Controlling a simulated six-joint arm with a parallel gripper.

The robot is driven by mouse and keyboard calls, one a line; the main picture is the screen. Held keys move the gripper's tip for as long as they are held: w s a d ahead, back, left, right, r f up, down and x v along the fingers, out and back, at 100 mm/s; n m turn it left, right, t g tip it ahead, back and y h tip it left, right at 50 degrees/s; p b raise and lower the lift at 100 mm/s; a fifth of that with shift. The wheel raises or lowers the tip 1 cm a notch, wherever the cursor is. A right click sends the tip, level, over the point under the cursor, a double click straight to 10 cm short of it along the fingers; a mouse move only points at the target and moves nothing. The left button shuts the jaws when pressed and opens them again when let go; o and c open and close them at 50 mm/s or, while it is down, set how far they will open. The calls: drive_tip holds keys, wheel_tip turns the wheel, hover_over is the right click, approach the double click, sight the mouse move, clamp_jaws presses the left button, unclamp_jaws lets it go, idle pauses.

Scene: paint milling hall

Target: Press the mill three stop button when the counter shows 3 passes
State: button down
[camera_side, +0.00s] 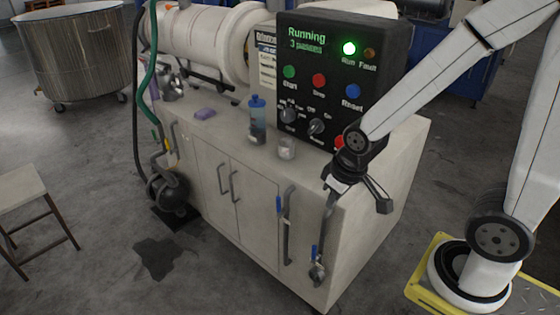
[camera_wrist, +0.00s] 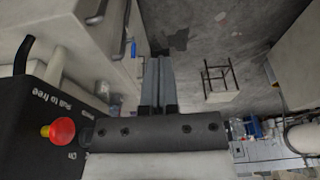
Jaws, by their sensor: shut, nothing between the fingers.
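The black control panel (camera_side: 340,65) stands on the cabinet in the side view. Its display (camera_side: 306,41) reads "Running" and "3 passes" in green. The red stop button (camera_side: 319,80) sits between the green start button (camera_side: 289,72) and the blue reset button (camera_side: 353,90). A larger red button (camera_side: 340,142) lower on the panel is partly hidden by my wrist; a red mushroom button (camera_wrist: 60,131) with "Pull to free" lettering shows in the wrist view. My gripper (camera_side: 328,200) is shut and empty, pointing down in front of the cabinet, below the panel and apart from the stop button.
The green Run lamp (camera_side: 349,48) is lit; the Fault lamp (camera_side: 369,53) is dull. A stool (camera_side: 22,188) stands left.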

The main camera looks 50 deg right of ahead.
drive_tip(key=shift+w, duration=0.1)
drive_tip(key=w+r+m+t+h, duration=0.1)
drive_tip(key=w+r+m+t, duration=0.25)
drive_tip(key=w, duration=0.35)
drive_tip(key=w+r+m+t, duration=0.2)
drive_tip(key=w+m+t, duration=0.25)
drive_tip(key=w, duration=0.35)
drive_tip(key=w+d+r+m+t+h, duration=0.1)
drive_tip(key=d+r+m+t+h, duration=0.1)
drive_tip(key=r+m+h, duration=0.3)
drive_tip(key=w+d+r+m+t+h, duration=0.1)
drive_tip(key=d+r+m+h, duration=0.2)
drive_tip(key=r+m+h, duration=0.2)
drive_tip(key=shift+w+d+m+t+h, duration=0.4)
drive_tip(key=shift+m+h, duration=1)
drive_tip(key=shift+h, duration=0.5)
approach(311, 87)
drive_tip(key=shift+w+d+r, duration=0.35)
drive_tip(key=shift+w+r, duration=0.15)
drive_tip(key=shift+r, duration=0.3)
drive_tip(key=shift+w+d+r, duration=0.3)
drive_tip(key=shift+w+r, duration=0.25)
drive_tip(key=shift+r, duration=0.3)
drive_tip(key=shift+w+d+r, duration=0.35)
drive_tip(key=shift+w+r, duration=0.15)
drive_tip(key=shift+r, duration=0.3)
